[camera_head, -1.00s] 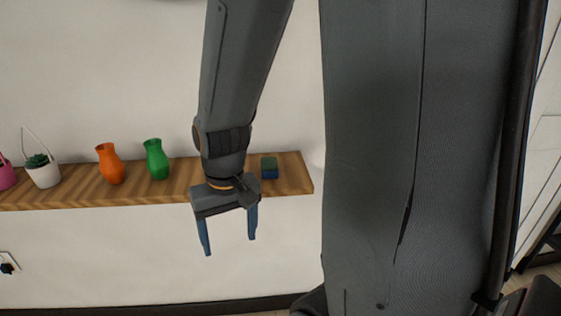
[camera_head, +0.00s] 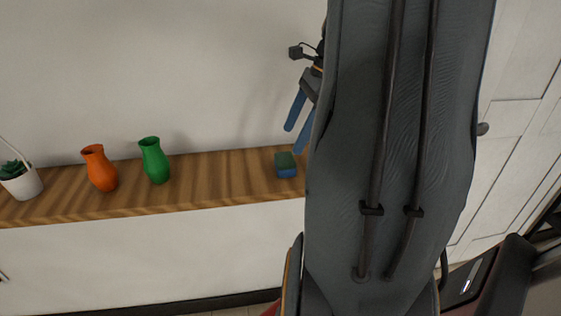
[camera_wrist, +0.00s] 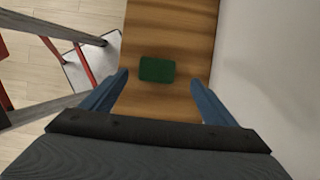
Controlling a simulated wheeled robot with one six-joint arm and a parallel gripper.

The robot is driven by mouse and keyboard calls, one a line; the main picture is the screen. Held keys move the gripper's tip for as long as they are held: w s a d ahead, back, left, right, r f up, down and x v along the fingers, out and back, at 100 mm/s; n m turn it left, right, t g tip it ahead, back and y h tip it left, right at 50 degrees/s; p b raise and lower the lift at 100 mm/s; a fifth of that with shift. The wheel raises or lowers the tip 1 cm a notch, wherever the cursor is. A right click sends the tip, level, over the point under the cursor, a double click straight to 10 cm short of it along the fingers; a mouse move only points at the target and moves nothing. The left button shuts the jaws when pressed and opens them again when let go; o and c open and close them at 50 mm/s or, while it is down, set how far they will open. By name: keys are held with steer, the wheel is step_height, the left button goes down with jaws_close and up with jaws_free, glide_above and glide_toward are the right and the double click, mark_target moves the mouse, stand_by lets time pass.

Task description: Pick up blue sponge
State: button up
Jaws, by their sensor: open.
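The blue sponge (camera_head: 286,170) has a green top and lies on the wooden shelf near its right part in the head view. In the wrist view its green top (camera_wrist: 157,69) shows between and beyond the fingers. My gripper (camera_head: 296,132) is open and empty, above the shelf and close to the sponge, with a gap between them. In the wrist view the two blue fingers (camera_wrist: 160,95) stand wide apart on either side of the shelf. My arm hides part of the gripper and the shelf's right end in the head view.
The wooden shelf (camera_head: 220,180) runs along a white wall. A green vase (camera_head: 154,160), an orange vase (camera_head: 100,169) and a white plant pot (camera_head: 22,184) stand to the left. The shelf between green vase and sponge is clear. A red-legged item (camera_wrist: 83,75) stands beside the shelf.

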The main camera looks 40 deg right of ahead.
mark_target(286, 159)
steer(key=shift+s+p+x, duration=0.2)
steer(key=shift+p+x, duration=0.3)
steer(key=shift+x, duration=1.2)
steer(key=shift+s+p+x, duration=0.2)
steer(key=shift+p+x, duration=0.25)
steer(key=shift+x, duration=1.3)
steer(key=shift+d+f, duration=0.1)
steer(key=shift+f, duration=0.05)
steer(key=c, duration=1.1)
